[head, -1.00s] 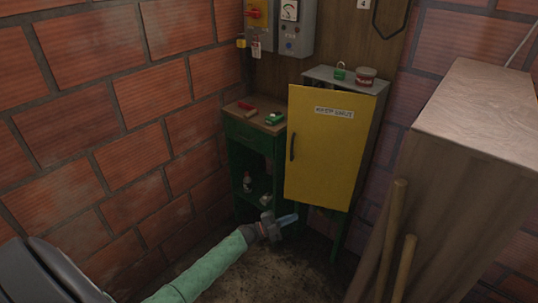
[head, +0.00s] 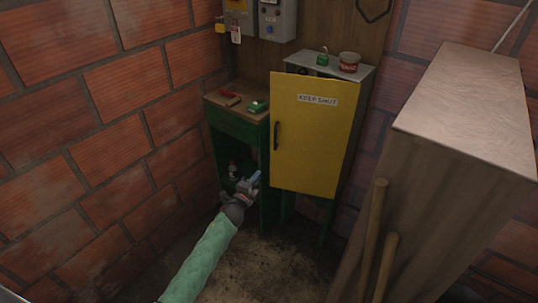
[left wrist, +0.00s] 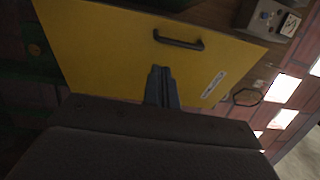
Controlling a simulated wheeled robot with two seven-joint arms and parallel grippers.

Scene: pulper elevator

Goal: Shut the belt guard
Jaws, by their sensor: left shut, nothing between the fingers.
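The belt guard is a yellow door (head: 312,140) labelled "KEEP SHUT", with a dark handle (head: 277,135) near its left edge. It stands ajar on a grey-topped cabinet, its left edge out from the cabinet, with a dark gap above its top edge. My left gripper (head: 254,179) is shut and empty, low and left of the door, in front of the green shelf. In the left wrist view the yellow door (left wrist: 115,50) and its handle (left wrist: 178,40) fill the area ahead of the shut fingers (left wrist: 161,85). Contact cannot be told. My right gripper is out of view.
A green workbench (head: 238,125) with small tools stands left of the cabinet. A green padlock (head: 323,58) and a tin (head: 349,62) sit on the cabinet top. A tall wooden box (head: 430,170) with two poles stands at right. The floor (head: 270,255) between is free.

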